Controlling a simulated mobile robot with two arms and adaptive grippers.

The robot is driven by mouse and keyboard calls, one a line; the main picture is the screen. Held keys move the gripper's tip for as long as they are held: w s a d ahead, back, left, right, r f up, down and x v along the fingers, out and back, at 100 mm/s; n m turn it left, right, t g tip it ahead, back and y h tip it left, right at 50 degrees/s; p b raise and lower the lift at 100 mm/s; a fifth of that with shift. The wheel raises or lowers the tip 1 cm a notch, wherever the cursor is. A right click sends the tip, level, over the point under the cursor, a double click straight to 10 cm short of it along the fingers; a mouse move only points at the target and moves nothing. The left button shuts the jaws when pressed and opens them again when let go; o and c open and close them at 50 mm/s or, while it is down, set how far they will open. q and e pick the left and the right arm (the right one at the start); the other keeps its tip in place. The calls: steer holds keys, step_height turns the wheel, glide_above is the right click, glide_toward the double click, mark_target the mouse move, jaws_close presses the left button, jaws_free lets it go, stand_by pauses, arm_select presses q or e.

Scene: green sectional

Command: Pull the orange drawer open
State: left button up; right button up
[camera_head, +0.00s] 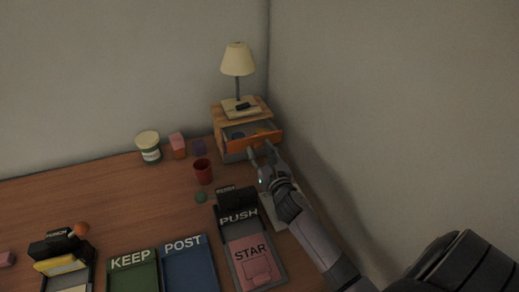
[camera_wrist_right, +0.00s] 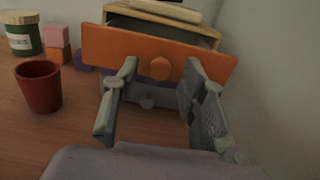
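The orange drawer (camera_head: 254,141) is the top drawer of a small wooden cabinet (camera_head: 222,119) at the back right of the desk. It stands partly out, and blue and orange items show inside it in the head view. In the right wrist view its orange front (camera_wrist_right: 112,46) has a round orange knob (camera_wrist_right: 160,68). My right gripper (camera_head: 261,151) is in front of the drawer. Its fingers (camera_wrist_right: 160,75) are open, one on each side of the knob with gaps between. My left gripper is not in view.
A lamp (camera_head: 238,60) stands on the cabinet, close to the right wall. A red cup (camera_head: 203,172), a jar (camera_head: 149,147) and small blocks (camera_head: 177,146) are to the left.

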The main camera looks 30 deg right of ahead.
steer(key=shift+w+d, duration=0.1)
steer(key=shift+w, duration=0.35)
jaws_close()
stand_by(0.3)
stand_by(0.4)
